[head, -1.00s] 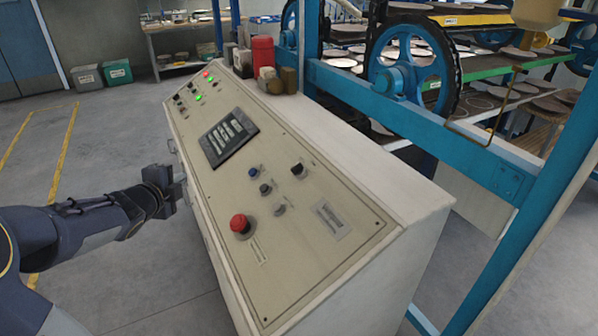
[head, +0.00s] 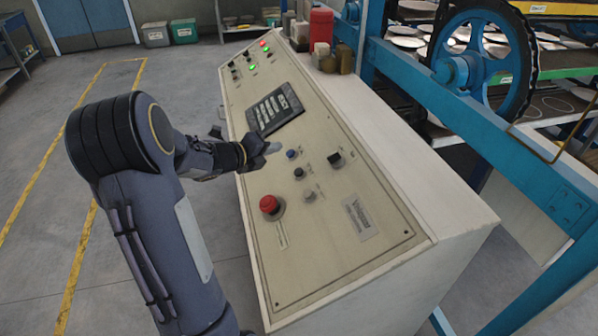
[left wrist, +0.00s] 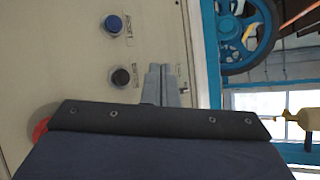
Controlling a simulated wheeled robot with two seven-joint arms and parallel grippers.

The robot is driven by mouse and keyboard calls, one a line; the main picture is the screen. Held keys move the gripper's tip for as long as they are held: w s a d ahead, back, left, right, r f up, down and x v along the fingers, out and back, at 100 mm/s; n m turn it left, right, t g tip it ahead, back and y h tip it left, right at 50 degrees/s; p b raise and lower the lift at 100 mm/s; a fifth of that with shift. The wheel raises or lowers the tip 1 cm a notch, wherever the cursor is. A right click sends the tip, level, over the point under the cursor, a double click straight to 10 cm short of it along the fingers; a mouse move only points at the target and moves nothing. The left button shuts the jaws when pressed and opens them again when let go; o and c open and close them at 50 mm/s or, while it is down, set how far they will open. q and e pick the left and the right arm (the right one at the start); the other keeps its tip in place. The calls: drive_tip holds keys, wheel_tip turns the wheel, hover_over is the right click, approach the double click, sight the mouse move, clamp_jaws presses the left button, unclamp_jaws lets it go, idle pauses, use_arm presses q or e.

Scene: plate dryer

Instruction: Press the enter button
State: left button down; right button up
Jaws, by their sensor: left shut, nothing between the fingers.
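The sloped control panel (head: 240,130) carries several buttons. A blue button (head: 291,154) and a black button (head: 298,173) sit below the dark display; a paler grey button (head: 309,196) is lower. In the left wrist view the blue button (left wrist: 113,24) and a black button (left wrist: 121,77) have small labels, too blurred for me to read surely. My left gripper (head: 278,147) is shut and empty, over the panel just left of the blue button. Its fingers (left wrist: 159,68) also show in the left wrist view; contact with the panel is not visible. My right gripper is out of view.
A red mushroom button (head: 269,203) stands out lower left on the panel, and a black switch (head: 335,159) is to the right. Jars and a red can (head: 321,25) stand on the cabinet top. A blue machine frame (head: 450,130) runs behind. Floor at left is clear.

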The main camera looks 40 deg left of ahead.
sight(299, 173)
use_arm(q)
drive_tip(key=w+f+b, duration=0.1)
drive_tip(key=f, duration=0.1)
drive_tip(key=d+f+b, duration=0.1)
drive_tip(key=f+b, duration=0.1)
drive_tip(key=w+d+f+b, duration=0.1)
drive_tip(key=f+b, duration=0.1)
drive_tip(key=shift+w+f, duration=0.15)
drive_tip(key=shift+w, duration=0.15)
drive_tip(key=shift+w+d+f+b, duration=0.35)
drive_tip(key=shift+f+b, duration=0.15)
drive_tip(key=shift+b, duration=0.3)
idle(1.1)
drive_tip(key=shift+w+d+f+b, duration=0.15)
drive_tip(key=shift+f+b, duration=0.2)
drive_tip(key=shift+b, duration=0.2)
drive_tip(key=shift+w+d+f+b, duration=0.1)
drive_tip(key=shift+w+f+b, duration=0.05)
drive_tip(key=shift+f+b, duration=0.3)
idle(0.5)
drive_tip(key=shift+r, duration=0.1)
drive_tip(key=shift+s+a+r+p, duration=0.25)
drive_tip(key=shift+s+r+p, duration=0.1)
drive_tip(key=shift+r+p, duration=0.3)
drive_tip(key=shift+r, duration=0.15)
